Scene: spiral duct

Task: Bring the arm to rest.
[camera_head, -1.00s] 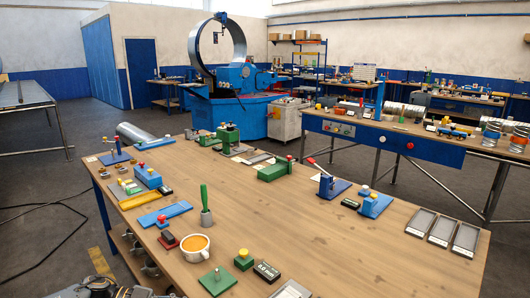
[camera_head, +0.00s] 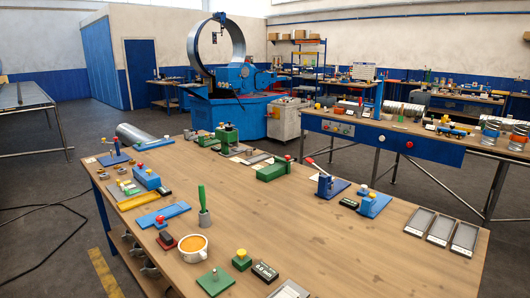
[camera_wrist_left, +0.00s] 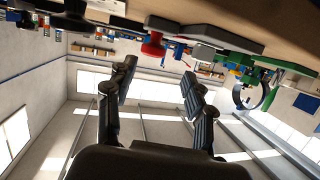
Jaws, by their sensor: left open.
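My left gripper (camera_wrist_left: 158,98) shows in the left wrist view with its two dark fingers apart and nothing between them. That view looks upside down across the workshop, with the table edge at the top. Neither gripper shows in the head view now. The wooden workbench (camera_head: 330,235) fills the front of the head view, with nothing of mine over it.
On the bench stand a cup of orange liquid (camera_head: 193,247), a green-handled tool in a holder (camera_head: 204,208), a green block with a yellow knob (camera_head: 241,260) and grey trays (camera_head: 441,230). A blue machine with a big ring (camera_head: 222,107) stands behind. The bench middle is clear.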

